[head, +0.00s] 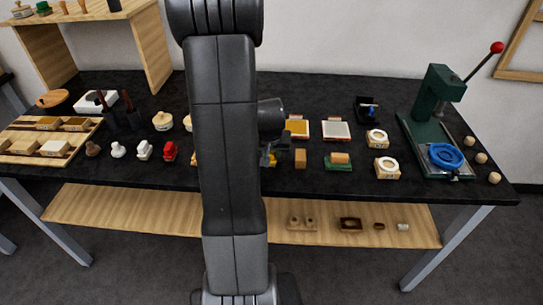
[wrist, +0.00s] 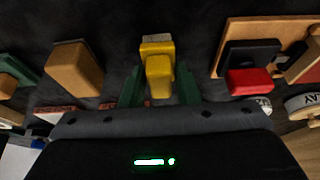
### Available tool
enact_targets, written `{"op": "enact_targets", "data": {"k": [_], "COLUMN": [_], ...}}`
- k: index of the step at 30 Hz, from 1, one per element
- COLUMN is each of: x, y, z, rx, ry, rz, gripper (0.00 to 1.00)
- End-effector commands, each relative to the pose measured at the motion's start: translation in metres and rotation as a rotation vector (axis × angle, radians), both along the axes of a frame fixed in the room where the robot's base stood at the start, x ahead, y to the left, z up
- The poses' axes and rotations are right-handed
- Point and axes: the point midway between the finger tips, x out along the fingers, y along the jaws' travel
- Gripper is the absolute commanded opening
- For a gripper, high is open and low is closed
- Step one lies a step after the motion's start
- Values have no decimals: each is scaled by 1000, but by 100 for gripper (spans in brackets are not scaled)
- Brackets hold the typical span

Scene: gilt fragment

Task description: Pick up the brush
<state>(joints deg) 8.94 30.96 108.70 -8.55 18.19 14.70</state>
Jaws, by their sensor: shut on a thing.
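My gripper (wrist: 158,88) is low over the black table, with its two green fingers on either side of a yellow piece. That yellow piece, with a paler squared end, appears to be the brush (wrist: 158,70), seen nearly end-on. The fingers are shut on it. Whether it is clear of the table I cannot tell. In the head view my arm hides most of this spot; a bit of yellow shows beside my gripper (head: 270,158).
A brown block (head: 300,158) and a tan block on a green pad (head: 340,166) stand to the right. A green press (head: 435,100) with a red-knobbed lever is farther right. Small stamps, one red (head: 169,151), stand left. A wooden tray (head: 40,150) is at far left.

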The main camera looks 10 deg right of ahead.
Motion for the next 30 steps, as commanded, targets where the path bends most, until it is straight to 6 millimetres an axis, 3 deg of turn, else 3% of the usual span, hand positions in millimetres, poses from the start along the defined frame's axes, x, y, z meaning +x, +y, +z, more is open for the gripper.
{"op": "enact_targets", "data": {"k": [8,21,30], "x": [1,1,0], "y": [0,0,0], "z": [16,91,100], "rx": [-1,-1,-1], "ry": [-5,-5,0], "rz": [0,0,0], "gripper": [6,6,6]}}
